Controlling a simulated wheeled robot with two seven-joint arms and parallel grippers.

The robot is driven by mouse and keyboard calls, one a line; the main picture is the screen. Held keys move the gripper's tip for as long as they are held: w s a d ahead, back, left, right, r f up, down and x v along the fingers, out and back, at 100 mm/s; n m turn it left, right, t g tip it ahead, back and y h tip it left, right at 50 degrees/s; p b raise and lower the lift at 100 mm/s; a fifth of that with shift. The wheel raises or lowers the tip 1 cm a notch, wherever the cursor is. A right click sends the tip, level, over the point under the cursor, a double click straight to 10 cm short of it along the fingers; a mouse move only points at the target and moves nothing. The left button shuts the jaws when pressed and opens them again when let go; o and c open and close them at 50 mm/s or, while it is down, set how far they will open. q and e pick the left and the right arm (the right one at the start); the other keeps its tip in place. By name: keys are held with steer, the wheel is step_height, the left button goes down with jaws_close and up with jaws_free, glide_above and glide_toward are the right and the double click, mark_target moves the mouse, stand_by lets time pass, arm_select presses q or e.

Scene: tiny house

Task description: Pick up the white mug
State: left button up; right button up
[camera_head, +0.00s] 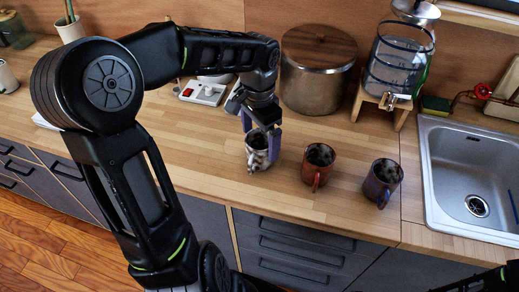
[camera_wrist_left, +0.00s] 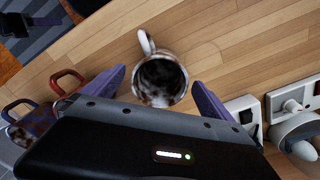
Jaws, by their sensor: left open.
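The white mug (camera_head: 256,155) has dark brown patches and stands upright on the wooden counter, leftmost of three mugs. Its top is partly covered by my left gripper (camera_head: 260,140), which points down over it. In the left wrist view the white mug (camera_wrist_left: 160,80) lies ahead between the two spread purple fingers of the left gripper (camera_wrist_left: 160,92), with its handle toward the top. The gripper is open. I cannot tell whether a finger touches the mug. A small dark part of my right arm shows at the bottom right of the head view; its gripper cannot be made out.
A red mug (camera_head: 318,166) and a dark blue mug (camera_head: 381,181) stand to the right. Behind are a metal pot (camera_head: 317,80), a glass dispenser (camera_head: 399,65) on a wooden stand and a power strip (camera_head: 203,92). A sink (camera_head: 470,165) is at the right. The counter left of the mug is clear.

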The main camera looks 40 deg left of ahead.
arm_select(q)
steer(key=shift+f, duration=0.35)
stand_by(0.3)
steer(key=c, duration=1.8)
